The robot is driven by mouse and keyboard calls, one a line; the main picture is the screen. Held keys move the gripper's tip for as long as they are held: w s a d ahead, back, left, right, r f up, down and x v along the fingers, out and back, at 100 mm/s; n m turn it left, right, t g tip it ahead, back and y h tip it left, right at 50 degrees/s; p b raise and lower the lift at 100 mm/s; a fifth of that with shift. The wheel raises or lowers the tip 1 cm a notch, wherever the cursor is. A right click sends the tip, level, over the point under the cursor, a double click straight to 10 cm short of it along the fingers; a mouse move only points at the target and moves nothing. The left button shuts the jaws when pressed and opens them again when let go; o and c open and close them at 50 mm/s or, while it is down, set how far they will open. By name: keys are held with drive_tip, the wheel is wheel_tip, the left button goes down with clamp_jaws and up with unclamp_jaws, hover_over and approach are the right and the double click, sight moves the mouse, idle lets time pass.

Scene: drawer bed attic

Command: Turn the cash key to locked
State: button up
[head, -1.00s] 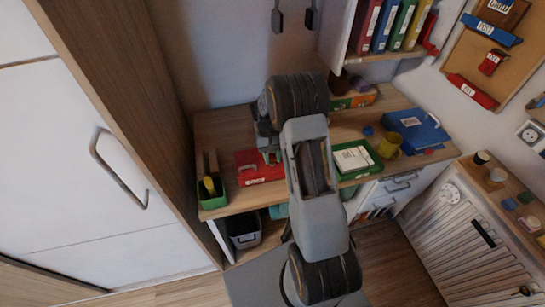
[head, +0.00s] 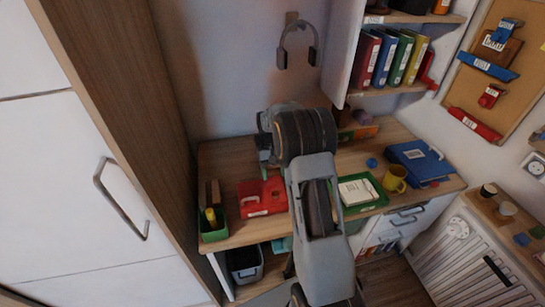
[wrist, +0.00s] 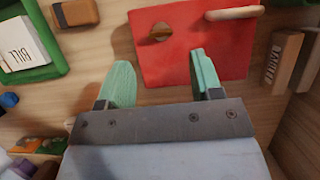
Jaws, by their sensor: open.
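A green tray (head: 371,206) with a white pad, a yellow mug (head: 395,179) and a blue folder (head: 418,162) are on the right. A green bin (head: 213,234) stands at the left end. A shelf with binders (head: 385,60) hangs above. A tall cabinet (head: 90,140) borders the left.

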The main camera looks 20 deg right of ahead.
drive_tip(key=v, duration=0.7)
drive_tip(key=shift+w, duration=0.1)
idle(0.4)
drive_tip(key=s+a+r+t, duration=0.2)
drive_tip(key=s+a, duration=0.1)
drive_tip(key=s, duration=0.4)
drive_tip(key=s+a+r+n+t, duration=0.1)
drive_tip(key=s+a+r+t, duration=0.1)
drive_tip(key=s, duration=0.5)
drive_tip(key=s+a+r+n+t, duration=0.1)
drive_tip(key=s+a+t, duration=0.3)
drive_tip(key=s, duration=0.4)
drive_tip(key=shift+a+r+h, duration=0.4)
drive_tip(key=shift+a+r, duration=0.35)
drive_tip(key=shift+a, duration=0.1)
idle(1.4)
